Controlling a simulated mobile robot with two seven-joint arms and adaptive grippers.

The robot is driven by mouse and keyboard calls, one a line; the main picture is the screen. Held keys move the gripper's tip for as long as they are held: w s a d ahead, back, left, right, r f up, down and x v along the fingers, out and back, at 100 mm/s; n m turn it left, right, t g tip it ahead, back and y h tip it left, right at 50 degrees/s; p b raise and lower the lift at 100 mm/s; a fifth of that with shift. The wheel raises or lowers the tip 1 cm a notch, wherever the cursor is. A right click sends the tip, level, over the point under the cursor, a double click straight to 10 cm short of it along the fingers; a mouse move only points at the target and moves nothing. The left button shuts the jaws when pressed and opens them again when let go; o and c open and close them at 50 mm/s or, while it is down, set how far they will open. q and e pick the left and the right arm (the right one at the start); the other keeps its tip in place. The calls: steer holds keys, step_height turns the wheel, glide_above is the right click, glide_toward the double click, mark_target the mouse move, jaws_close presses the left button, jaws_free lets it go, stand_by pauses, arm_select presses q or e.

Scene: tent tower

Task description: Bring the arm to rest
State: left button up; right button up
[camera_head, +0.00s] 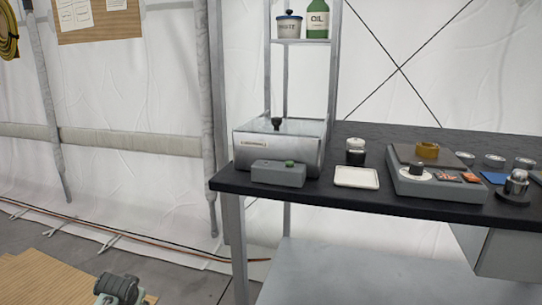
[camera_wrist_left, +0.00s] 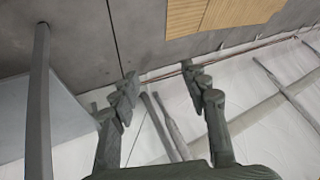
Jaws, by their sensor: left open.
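My left gripper (camera_wrist_left: 160,78) shows in the left wrist view, its two dark fingers spread wide with nothing between them. Behind the fingers are grey floor, wooden boards and the white tent wall, and no object touches the fingertips. In the head view, a dark grey jointed part at the bottom left edge looks like a piece of my own arm, clear of the table (camera_head: 383,207). My right gripper is in neither view.
On the black table stand a metal box (camera_head: 285,150), a grey block with a green knob (camera_head: 278,174), a white tray (camera_head: 356,178), a grey device (camera_head: 437,178) and small jars. A table leg (camera_wrist_left: 39,100) stands left of the gripper. Floor (camera_head: 60,243) left of the table looks open.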

arm_select(q)
steer(key=s+d+f+g, duration=0.1)
steer(key=s+d+f, duration=0.2)
steer(key=s, duration=0.7)
steer(key=s+d+f+g+h, duration=0.1)
steer(key=s+d+f, duration=0.2)
steer(key=s, duration=0.8)
steer(key=s+d+f+g+h, duration=0.1)
steer(key=s+d+f, duration=0.3)
steer(key=s, duration=0.6)
steer(key=shift+s+f+m, duration=0.15)
steer(key=shift+f+m, duration=0.15)
steer(key=shift+f, duration=0.55)
